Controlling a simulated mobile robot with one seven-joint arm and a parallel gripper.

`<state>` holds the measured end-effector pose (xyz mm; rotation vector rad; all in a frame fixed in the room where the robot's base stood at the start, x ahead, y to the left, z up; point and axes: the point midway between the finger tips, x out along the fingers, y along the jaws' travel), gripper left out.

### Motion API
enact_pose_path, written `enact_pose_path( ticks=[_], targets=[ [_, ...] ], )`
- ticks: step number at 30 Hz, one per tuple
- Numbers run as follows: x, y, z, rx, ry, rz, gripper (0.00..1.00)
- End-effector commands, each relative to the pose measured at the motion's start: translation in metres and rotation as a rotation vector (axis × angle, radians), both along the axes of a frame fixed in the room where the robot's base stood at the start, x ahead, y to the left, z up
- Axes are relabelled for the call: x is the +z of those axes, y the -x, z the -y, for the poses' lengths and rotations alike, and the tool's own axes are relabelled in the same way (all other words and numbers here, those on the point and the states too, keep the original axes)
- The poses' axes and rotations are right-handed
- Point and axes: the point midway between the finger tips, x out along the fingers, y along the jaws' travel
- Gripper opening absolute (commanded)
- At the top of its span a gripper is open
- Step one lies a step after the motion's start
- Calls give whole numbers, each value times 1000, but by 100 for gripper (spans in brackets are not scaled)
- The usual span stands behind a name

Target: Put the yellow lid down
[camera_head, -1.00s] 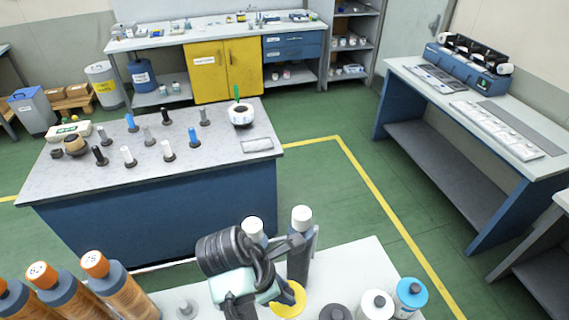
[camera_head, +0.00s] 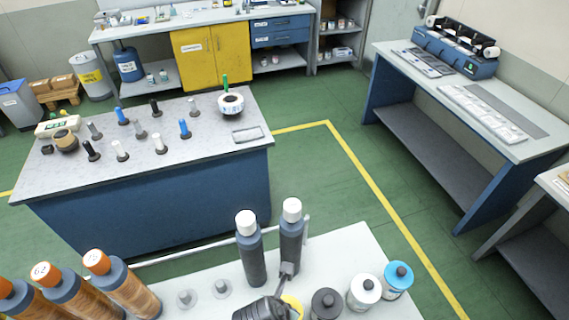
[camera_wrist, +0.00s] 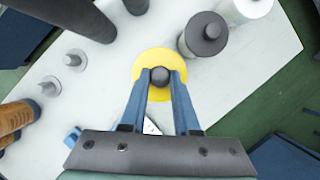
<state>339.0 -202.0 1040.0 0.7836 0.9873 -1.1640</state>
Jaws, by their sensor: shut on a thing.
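The yellow lid (camera_wrist: 160,55) is a flat round disc with a dark round knob (camera_wrist: 160,76) in its middle, seen from above in the wrist view. My gripper (camera_wrist: 160,74) has its two blue fingers closed on either side of the knob. The lid lies over the white tabletop (camera_wrist: 235,85); I cannot tell whether it touches the top or hangs just above it. In the head view only a part of the yellow lid (camera_head: 294,303) shows at the bottom edge, mostly hidden by my gripper.
Two dark bottles with white caps (camera_head: 250,255) stand just behind the lid. To its right are dark (camera_head: 327,305), white (camera_head: 364,292) and blue-topped (camera_head: 397,279) containers. Grey pegs (camera_head: 221,288) and orange bottles (camera_head: 130,288) stand left. Bare white top lies between.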

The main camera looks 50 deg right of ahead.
Motion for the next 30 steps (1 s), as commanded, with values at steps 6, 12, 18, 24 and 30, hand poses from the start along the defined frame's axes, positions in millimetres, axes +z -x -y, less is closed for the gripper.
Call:
enact_pose_path(
  ticks=[6, 12, 18, 24, 30],
  targets=[
    [-22, 0, 0, 0, 0, -1, 0],
    [-22, 0, 0, 0, 0, 0, 0],
    [-27, 0, 0, 0, 1, 0, 0],
    [-33, 0, 0, -1, 0, -1, 0],
    [-34, 0, 0, -1, 0, -1, 38]
  ],
)
